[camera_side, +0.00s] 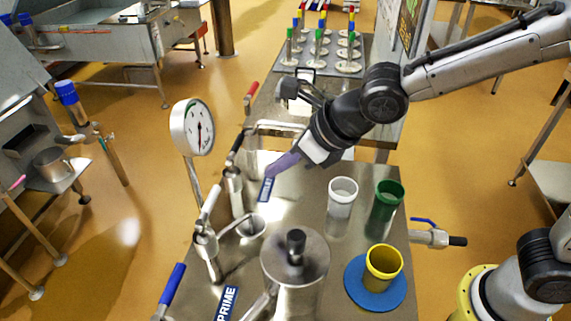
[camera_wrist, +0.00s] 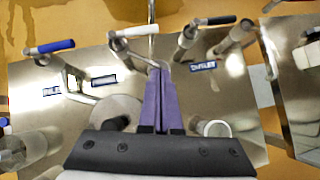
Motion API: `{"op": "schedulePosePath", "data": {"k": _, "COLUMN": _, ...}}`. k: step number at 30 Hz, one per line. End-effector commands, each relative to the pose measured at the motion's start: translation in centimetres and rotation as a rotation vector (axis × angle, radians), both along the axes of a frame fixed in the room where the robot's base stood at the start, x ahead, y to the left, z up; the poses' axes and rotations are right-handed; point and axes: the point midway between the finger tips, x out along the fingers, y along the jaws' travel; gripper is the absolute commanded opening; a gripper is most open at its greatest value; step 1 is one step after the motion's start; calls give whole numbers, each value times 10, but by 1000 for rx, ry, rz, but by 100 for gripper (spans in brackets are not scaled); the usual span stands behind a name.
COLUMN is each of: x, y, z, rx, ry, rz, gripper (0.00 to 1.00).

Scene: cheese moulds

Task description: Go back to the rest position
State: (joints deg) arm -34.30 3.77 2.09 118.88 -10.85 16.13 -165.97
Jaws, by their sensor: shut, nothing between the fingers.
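My gripper (camera_side: 287,165) is above the steel table (camera_side: 310,195), near the blue label plate (camera_side: 266,190) in the side view. Its purple fingers are together with nothing between them; they also show in the wrist view (camera_wrist: 157,85). A white mould (camera_side: 342,197) and a green mould (camera_side: 386,202) stand upright on the table to the right of my gripper. A yellow mould (camera_side: 383,265) stands on a round blue mat (camera_side: 359,293) nearer the front. The white mould shows beside my fingers in the wrist view (camera_wrist: 215,129).
A lidded steel vessel (camera_side: 294,265) stands at the front of the table. A dial gauge (camera_side: 192,127) and several valve handles line the left side. A rack of coloured-top pieces (camera_side: 318,55) is behind. Open floor (camera_side: 120,210) lies to the left.

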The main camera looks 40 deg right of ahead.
Motion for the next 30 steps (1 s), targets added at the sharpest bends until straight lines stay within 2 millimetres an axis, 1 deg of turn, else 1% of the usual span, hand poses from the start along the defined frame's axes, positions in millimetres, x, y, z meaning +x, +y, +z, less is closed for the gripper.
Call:
{"op": "schedulePosePath", "data": {"k": 2, "x": 4, "y": -10, "z": 7, "rx": 7, "ry": -10, "rz": -24, "gripper": 0}}
{"op": "schedulePosePath", "data": {"k": 4, "x": 9, "y": -26, "z": 23, "rx": 25, "ry": -38, "rz": -59, "gripper": 0}}
{"op": "schedulePosePath", "data": {"k": 5, "x": 11, "y": -35, "z": 31, "rx": 34, "ry": -54, "rz": -78, "gripper": 0}}
{"op": "schedulePosePath", "data": {"k": 7, "x": 11, "y": -61, "z": 51, "rx": 57, "ry": -89, "rz": -134, "gripper": 0}}
{"op": "schedulePosePath", "data": {"k": 8, "x": 10, "y": -74, "z": 59, "rx": 68, "ry": -100, "rz": -166, "gripper": 0}}
{"op": "schedulePosePath", "data": {"k": 9, "x": 5, "y": -91, "z": 68, "rx": 93, "ry": -104, "rz": -222, "gripper": 0}}
{"op": "schedulePosePath", "data": {"k": 11, "x": -5, "y": -117, "z": 78, "rx": 153, "ry": -92, "rz": -336, "gripper": 0}}
{"op": "schedulePosePath", "data": {"k": 12, "x": -13, "y": -133, "z": 83, "rx": 206, "ry": -77, "rz": -426, "gripper": 0}}
{"op": "schedulePosePath", "data": {"k": 13, "x": -19, "y": -144, "z": 86, "rx": 249, "ry": -62, "rz": -496, "gripper": 0}}
{"op": "schedulePosePath", "data": {"k": 15, "x": -34, "y": -165, "z": 90, "rx": 349, "ry": -26, "rz": -652, "gripper": 0}}
{"op": "schedulePosePath", "data": {"k": 18, "x": -57, "y": -191, "z": 92, "rx": 501, "ry": 29, "rz": -876, "gripper": 0}}
{"op": "schedulePosePath", "data": {"k": 21, "x": -80, "y": -210, "z": 90, "rx": 664, "ry": 88, "rz": -1101, "gripper": 0}}
{"op": "schedulePosePath", "data": {"k": 24, "x": -103, "y": -225, "z": 85, "rx": 827, "ry": 147, "rz": -1322, "gripper": 0}}
{"op": "schedulePosePath", "data": {"k": 30, "x": -144, "y": -244, "z": 70, "rx": 1151, "ry": 264, "rz": -1745, "gripper": 0}}
